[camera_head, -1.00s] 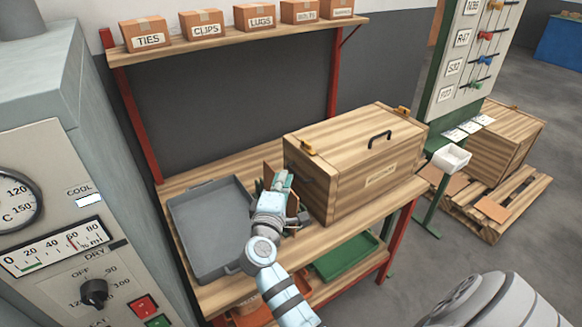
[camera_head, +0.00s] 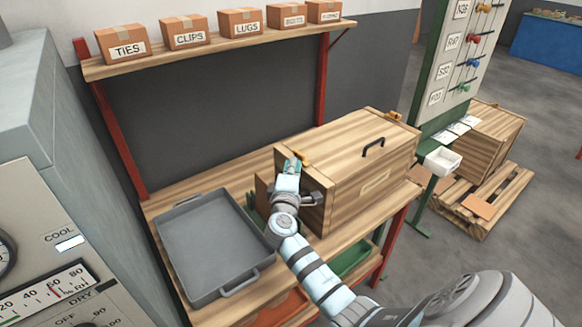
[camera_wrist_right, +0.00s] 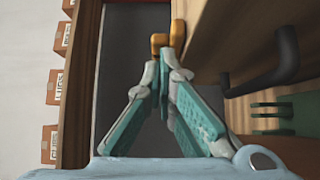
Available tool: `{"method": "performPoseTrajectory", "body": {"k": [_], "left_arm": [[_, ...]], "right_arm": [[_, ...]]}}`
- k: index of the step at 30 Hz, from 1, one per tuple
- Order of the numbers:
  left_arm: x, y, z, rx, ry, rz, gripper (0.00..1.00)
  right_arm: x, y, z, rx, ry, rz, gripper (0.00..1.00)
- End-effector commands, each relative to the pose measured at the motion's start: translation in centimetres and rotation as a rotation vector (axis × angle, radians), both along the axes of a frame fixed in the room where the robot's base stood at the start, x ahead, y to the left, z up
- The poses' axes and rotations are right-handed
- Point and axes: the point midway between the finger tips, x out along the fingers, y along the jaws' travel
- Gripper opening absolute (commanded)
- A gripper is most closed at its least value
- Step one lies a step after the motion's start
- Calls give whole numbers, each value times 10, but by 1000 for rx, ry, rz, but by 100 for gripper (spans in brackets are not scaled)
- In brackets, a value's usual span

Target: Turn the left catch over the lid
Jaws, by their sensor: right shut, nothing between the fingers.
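The wooden crate (camera_head: 352,200) stands on the bench with its lid (camera_head: 345,148) on top and a dark handle (camera_head: 373,147) on it. The yellow left catch (camera_head: 304,160) sits at the lid's left end; it also shows in the right wrist view (camera_wrist_right: 160,41). A second yellow catch (camera_head: 394,115) is at the far right end. My right gripper (camera_head: 292,163) is shut and empty, its tips close beside the left catch. In the right wrist view the fingertips (camera_wrist_right: 170,62) lie just below the catch; whether they touch it I cannot tell. My left gripper is out of view.
A grey tray (camera_head: 212,245) lies on the bench left of my right arm. Labelled boxes (camera_head: 188,32) stand on the shelf (camera_head: 150,66) above. A thin wooden board (camera_head: 262,190) stands beside the crate's left end. A green tray (camera_head: 355,258) is below the bench.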

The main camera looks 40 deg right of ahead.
Motion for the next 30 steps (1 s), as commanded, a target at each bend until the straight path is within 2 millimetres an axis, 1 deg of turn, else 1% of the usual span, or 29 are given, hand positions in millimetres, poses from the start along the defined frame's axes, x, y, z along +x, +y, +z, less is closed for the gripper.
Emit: {"method": "performPoseTrajectory", "body": {"k": [6, 23, 30], "left_arm": [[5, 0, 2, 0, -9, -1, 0], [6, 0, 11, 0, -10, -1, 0], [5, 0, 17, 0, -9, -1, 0]], "right_arm": [[-1, -1, 1, -1, 1, 12, 0], [-6, -5, 1, -1, 1, 104, 0], [-9, -9, 1, -2, 2, 186, 0]]}}
